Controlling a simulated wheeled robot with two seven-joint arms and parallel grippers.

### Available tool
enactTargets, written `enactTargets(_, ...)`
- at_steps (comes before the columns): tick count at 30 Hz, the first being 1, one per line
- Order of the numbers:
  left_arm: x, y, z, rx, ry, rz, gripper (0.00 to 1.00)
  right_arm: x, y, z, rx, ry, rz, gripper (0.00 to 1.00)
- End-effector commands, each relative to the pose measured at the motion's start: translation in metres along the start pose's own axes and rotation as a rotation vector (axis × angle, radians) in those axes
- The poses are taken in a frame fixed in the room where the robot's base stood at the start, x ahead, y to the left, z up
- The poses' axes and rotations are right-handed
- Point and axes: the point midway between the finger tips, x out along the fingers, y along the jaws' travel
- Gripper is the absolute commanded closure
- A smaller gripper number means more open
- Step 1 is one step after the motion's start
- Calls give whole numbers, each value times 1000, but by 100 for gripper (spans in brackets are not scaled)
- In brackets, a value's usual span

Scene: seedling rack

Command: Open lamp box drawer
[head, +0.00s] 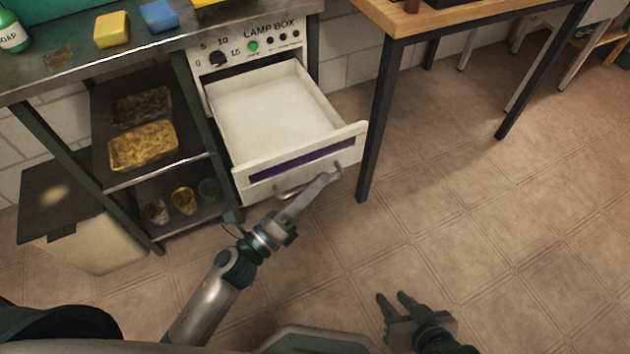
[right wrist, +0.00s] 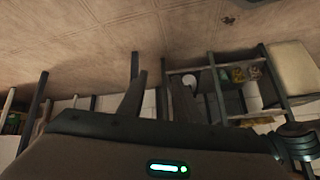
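The lamp box drawer (head: 265,110) is pulled far out of the lamp box (head: 222,64), under the metal worktop in the head view. Its inside is white and looks empty. Its front (head: 257,189) carries a purple strip and a metal handle (head: 283,191). My left gripper (head: 322,182) is at the handle, its fingers seen nearly edge-on and closed across the bar; they hide the handle's middle. My right gripper (head: 396,299) is open and empty over the floor, well apart from the drawer. Its spread fingers also show in the right wrist view (right wrist: 158,97).
Left of the drawer are open shelves (head: 158,178) with trays and small pots. A bin (head: 90,225) stands further left. Sponges (head: 112,29) and a soap bottle (head: 12,33) are on the worktop. A wooden table (head: 440,14) stands right, its dark leg (head: 378,130) near the drawer. The right floor is clear.

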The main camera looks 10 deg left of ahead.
Motion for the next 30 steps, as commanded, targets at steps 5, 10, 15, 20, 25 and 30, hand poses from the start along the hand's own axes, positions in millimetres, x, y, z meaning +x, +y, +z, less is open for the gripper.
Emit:
enactTargets(5, 0, 1, 0, 0, 0, 1, 83, 0, 0, 0, 0, 0, 0, 69)
enactTargets(10, 0, 0, 0, 0, 0, 1, 83, 0, 0, 0, 0, 0, 0, 69)
enactTargets(15, -1, 0, 0, 0, 0, 1, 83, 0, 0, 0, 0, 0, -1, 69)
enactTargets(20, -8, 1, 0, 0, 0, 1, 83, 1, 0, 0, 1, 5, -2, 69)
enactTargets(25, -27, 2, 0, -1, 0, 3, 83, 3, -2, -2, 3, 19, -9, 69)
enactTargets(30, -57, 2, -1, -2, 0, 4, 83, 5, -7, -7, 6, 55, -21, 69)
